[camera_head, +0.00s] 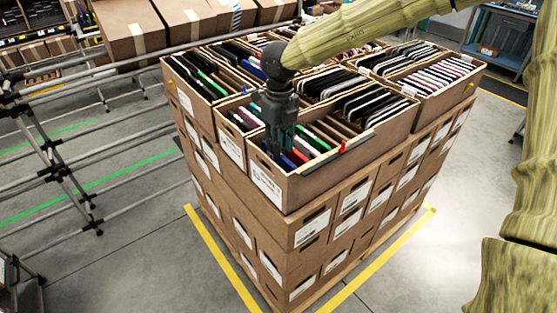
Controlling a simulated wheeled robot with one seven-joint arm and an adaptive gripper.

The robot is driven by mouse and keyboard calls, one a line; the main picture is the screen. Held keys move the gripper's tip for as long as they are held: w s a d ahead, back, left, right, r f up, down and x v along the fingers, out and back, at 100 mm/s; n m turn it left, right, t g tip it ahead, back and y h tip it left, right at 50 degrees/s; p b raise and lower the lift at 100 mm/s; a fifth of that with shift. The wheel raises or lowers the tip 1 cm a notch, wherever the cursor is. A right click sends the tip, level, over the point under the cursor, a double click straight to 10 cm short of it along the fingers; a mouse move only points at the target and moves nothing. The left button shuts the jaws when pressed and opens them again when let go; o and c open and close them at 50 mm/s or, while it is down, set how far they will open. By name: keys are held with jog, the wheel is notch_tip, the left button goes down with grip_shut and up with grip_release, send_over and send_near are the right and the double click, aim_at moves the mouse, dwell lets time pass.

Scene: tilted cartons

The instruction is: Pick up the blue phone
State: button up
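My gripper (281,155) points straight down into the near corner carton (337,171) on top of the stack. Its dark fingers reach in among upright thin phones near the carton's left end. Their tips are partly hidden, and I cannot tell whether they are apart or touching something. Red, white and green phone edges show just right of the fingers. A small blue-purple edge (298,157) shows beside the fingers. Another blue edge (256,71) shows in a carton behind my gripper. I cannot tell which of these is the blue phone.
Several open cartons filled with upright phones and dividers surround the near one, with rims close together. A pipe rack (60,165) is at left, with closed boxes (133,27) behind. Floor at right is clear.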

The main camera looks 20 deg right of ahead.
aim_at(278, 163)
jog(key=f+p, duration=0.1)
jog(key=f, duration=0.2)
jog(key=shift+a, duration=0.2)
jog(key=shift+f, duration=0.5)
jog(key=shift+s+r, duration=0.1)
jog(key=shift+s, duration=0.05)
grip_shut()
